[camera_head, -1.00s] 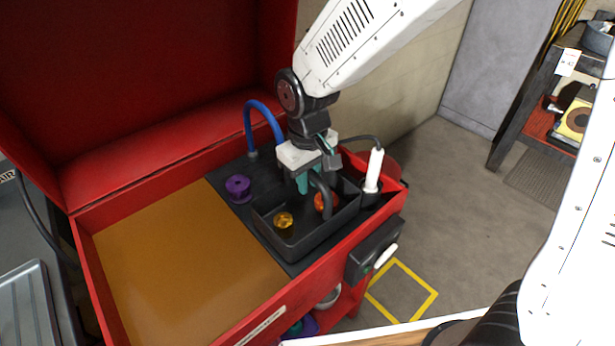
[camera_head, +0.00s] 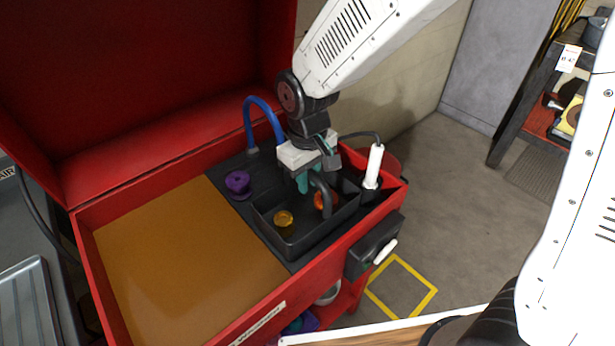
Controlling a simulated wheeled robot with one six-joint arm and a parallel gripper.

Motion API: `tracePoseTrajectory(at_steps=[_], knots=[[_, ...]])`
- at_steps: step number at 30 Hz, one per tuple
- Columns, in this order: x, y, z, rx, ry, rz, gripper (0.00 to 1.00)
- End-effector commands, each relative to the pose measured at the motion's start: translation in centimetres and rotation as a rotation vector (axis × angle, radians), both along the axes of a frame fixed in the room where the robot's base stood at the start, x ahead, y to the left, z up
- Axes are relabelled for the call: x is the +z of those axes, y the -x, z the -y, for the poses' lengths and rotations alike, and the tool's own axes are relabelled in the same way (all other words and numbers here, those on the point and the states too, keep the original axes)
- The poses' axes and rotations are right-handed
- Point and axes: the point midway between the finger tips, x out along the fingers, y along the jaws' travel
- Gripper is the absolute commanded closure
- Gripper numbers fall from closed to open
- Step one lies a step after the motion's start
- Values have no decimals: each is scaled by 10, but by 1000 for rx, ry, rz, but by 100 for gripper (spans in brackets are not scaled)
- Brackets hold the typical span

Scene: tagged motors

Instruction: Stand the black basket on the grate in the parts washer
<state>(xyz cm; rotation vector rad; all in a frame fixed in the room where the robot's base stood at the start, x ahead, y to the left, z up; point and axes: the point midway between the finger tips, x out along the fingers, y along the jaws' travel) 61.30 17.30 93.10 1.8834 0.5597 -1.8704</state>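The black basket (camera_head: 290,247) sits upright on the dark grate (camera_head: 229,207) at the right part of the red parts washer (camera_head: 238,328). A yellow part (camera_head: 284,220) and an orange part (camera_head: 320,201) lie inside it. The basket's black handle (camera_head: 325,190) rises at its far right side. My gripper (camera_head: 306,182) points down over the basket, with its teal fingers beside the handle and partly inside the basket. The handle and gripper body overlap, so I cannot tell whether the fingers are closed on the handle.
A purple part (camera_head: 238,184) stands on the grate left of the basket. A blue hose (camera_head: 262,104) arches behind it. A white brush (camera_head: 374,168) stands in a holder at the right. Brown liquid (camera_head: 180,265) fills the left of the washer, under its raised red lid (camera_head: 140,80).

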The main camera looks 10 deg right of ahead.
Motion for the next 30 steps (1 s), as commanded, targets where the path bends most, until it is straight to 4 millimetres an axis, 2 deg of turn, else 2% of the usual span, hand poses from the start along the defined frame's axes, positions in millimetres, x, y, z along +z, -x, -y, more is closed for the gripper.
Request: tracePoseTrajectory(at_steps=[1,3,13,24,30], knots=[[1,-1,0,0,-2,2,70],[1,-1,0,0,-1,2,56],[4,0,0,0,-1,1,56],[63,0,-1,0,-3,4,56],[78,1,-1,0,-1,2,56]])
